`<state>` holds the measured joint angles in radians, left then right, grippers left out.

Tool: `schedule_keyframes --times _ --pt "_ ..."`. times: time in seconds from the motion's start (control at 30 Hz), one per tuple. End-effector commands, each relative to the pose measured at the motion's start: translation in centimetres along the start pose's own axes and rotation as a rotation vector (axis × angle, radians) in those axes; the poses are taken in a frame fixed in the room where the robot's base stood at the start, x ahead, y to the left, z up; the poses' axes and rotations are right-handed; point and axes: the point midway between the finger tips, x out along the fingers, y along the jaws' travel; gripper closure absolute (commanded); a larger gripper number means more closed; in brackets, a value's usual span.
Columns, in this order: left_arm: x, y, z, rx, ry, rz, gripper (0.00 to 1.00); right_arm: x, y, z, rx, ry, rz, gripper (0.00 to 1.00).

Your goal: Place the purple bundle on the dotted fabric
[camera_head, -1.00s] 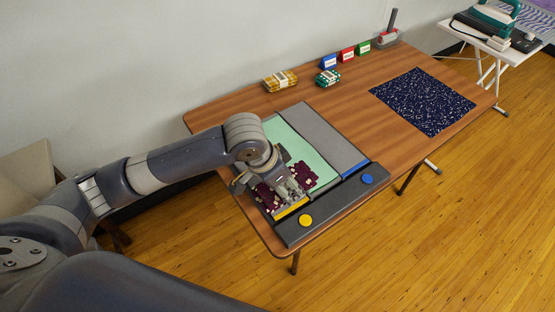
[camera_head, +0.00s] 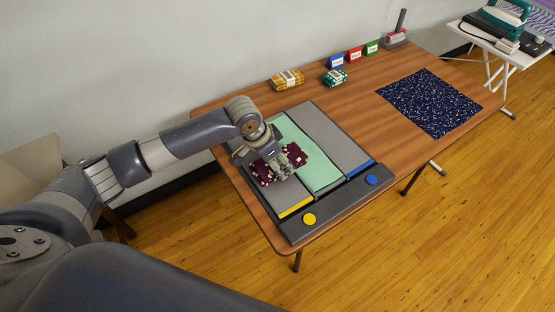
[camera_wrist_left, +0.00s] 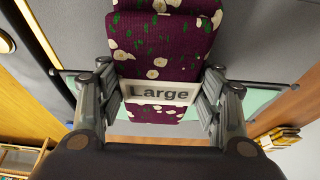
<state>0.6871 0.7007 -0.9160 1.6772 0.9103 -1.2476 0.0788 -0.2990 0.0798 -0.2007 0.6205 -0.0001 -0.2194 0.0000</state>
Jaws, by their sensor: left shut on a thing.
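The purple bundle (camera_head: 297,156), dark plum with cream and green flecks, is in my left gripper (camera_head: 280,172) over the left part of the grey and mint-green board. In the left wrist view the bundle (camera_wrist_left: 160,42) has a white band reading "Large", and the fingers (camera_wrist_left: 160,97) are shut on its sides. Its height above the board is hard to tell. The dotted fabric (camera_head: 429,103), dark navy with white specks, lies flat at the table's right, well away from the gripper. My right gripper is not in view.
The board (camera_head: 335,203) has a yellow and a blue button on its front bar. A yellow bundle (camera_head: 287,79), a green bundle (camera_head: 334,77) and blue, red and green label cards line the back edge. Bare wood (camera_head: 365,125) lies between board and fabric.

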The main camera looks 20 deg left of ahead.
Motion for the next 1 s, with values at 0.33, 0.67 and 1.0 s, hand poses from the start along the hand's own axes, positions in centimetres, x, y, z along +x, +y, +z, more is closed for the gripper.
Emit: schedule_keyframes --times 0.33,0.67,1.0 --pt "0.7 0.1 0.4 -0.001 -0.005 0.002 0.68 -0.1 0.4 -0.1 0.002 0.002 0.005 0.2" --pt "0.9 0.1 0.5 0.0 -0.005 0.001 0.2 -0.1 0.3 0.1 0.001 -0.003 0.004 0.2" --pt "-0.5 0.0 0.0 0.001 -0.001 -0.001 0.2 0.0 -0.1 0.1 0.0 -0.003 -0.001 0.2"
